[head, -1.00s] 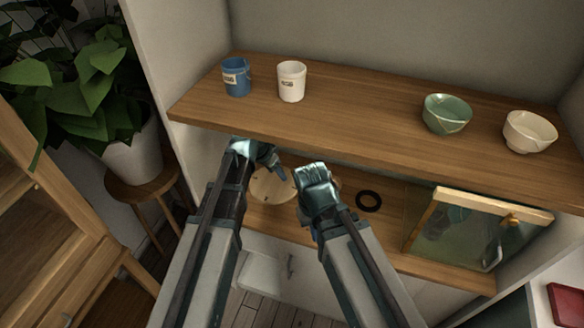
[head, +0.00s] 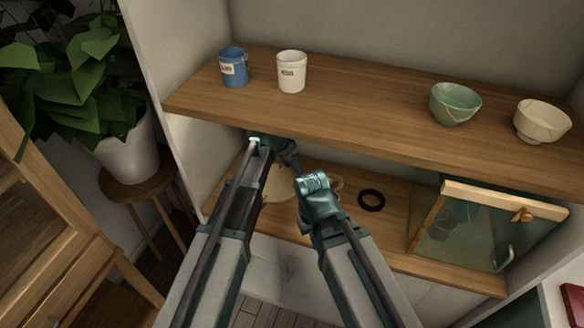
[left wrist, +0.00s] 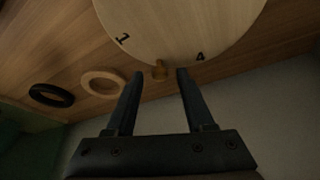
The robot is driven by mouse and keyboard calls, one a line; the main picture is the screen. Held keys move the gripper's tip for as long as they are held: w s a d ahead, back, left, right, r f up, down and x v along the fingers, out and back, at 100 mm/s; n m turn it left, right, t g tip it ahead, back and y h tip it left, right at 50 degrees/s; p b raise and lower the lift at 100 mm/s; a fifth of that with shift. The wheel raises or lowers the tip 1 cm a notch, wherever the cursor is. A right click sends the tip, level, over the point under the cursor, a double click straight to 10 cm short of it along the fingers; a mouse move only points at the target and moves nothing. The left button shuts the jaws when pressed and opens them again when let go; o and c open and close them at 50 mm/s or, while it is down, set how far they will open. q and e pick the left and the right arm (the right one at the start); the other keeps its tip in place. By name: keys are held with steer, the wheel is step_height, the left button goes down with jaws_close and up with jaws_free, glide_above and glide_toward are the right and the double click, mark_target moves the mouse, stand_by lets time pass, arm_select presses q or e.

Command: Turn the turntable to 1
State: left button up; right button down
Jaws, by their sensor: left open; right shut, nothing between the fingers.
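The turntable (head: 279,187) is a round pale wooden disc on the lower shelf, partly hidden by my arms in the head view. In the left wrist view the disc (left wrist: 185,25) shows a 1 at its left edge and a 4 at its lower right edge. My right gripper (head: 313,184) is shut and empty, to the right of the disc.
The upper shelf (head: 350,110) overhangs the turntable and holds a blue mug (head: 233,68), a white cup (head: 291,72), a green bowl (head: 455,104) and a cream bowl (head: 541,122). A black ring (head: 372,208), a wooden ring (left wrist: 88,81) and a glass-fronted box (head: 480,232) are on the lower shelf.

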arm_select(q)
jaws_close()
stand_by(1.4)
